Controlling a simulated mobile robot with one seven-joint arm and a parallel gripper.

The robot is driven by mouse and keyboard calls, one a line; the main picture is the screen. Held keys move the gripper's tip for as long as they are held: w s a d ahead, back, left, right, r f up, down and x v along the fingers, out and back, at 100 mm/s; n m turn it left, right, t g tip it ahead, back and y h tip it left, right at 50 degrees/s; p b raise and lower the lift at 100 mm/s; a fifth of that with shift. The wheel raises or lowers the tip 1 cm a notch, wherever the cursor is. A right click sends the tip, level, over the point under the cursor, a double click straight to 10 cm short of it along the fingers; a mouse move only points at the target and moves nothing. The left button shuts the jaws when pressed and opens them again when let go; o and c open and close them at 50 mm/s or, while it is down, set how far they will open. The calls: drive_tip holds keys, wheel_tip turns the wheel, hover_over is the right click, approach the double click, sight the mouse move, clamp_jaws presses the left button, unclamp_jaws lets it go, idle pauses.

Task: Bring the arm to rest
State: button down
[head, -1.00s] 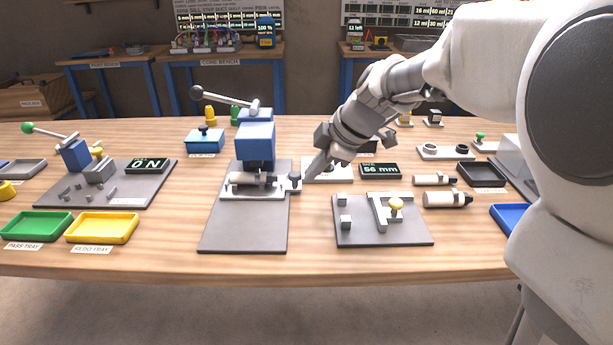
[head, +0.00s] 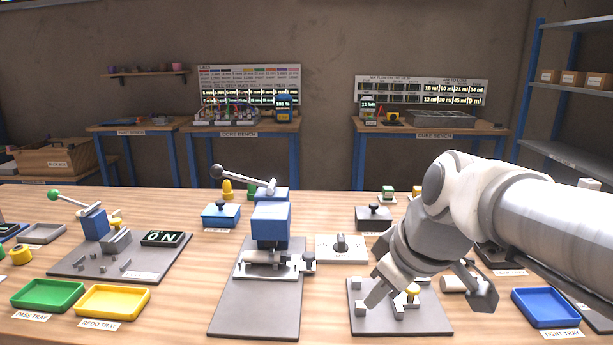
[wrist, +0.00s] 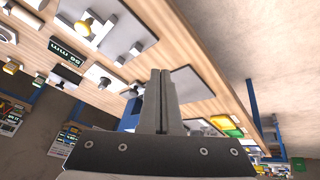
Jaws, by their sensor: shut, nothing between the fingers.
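My arm (head: 540,225) reaches in from the right in the head view, above the right part of the wooden workbench (head: 190,325). My gripper (head: 376,298) points down and to the left, in front of the grey plate with the yellow knob (head: 430,322). Whether it touches that plate I cannot tell. In the wrist view its two fingers (wrist: 161,72) lie side by side with nothing between them. The bench shows tilted in that view, with free space around the fingertips. My arm hides some things at the right.
A blue lever press (head: 270,222) stands on a grey plate left of my gripper. A blue tray (head: 545,308) lies right of it. The green tray (head: 47,295) and yellow tray (head: 112,301) lie at the front left. Shelves (head: 575,85) stand at the back right.

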drive_tip(key=s+d+f+m+h, duration=0.1)
drive_tip(key=s+d+f+m, duration=0.1)
drive_tip(key=s+m, duration=0.25)
drive_tip(key=s+d+f+m+h, duration=0.1)
drive_tip(key=s+d+f+m, duration=0.1)
drive_tip(key=s+m, duration=0.3)
wheel_tip(320, 180, up, 19)
drive_tip(key=n+p, duration=0.1)
drive_tip(key=p, duration=1.7)
drive_tip(key=shift+s+t, duration=0.15)
drive_tip(key=shift+t, duration=0.15)
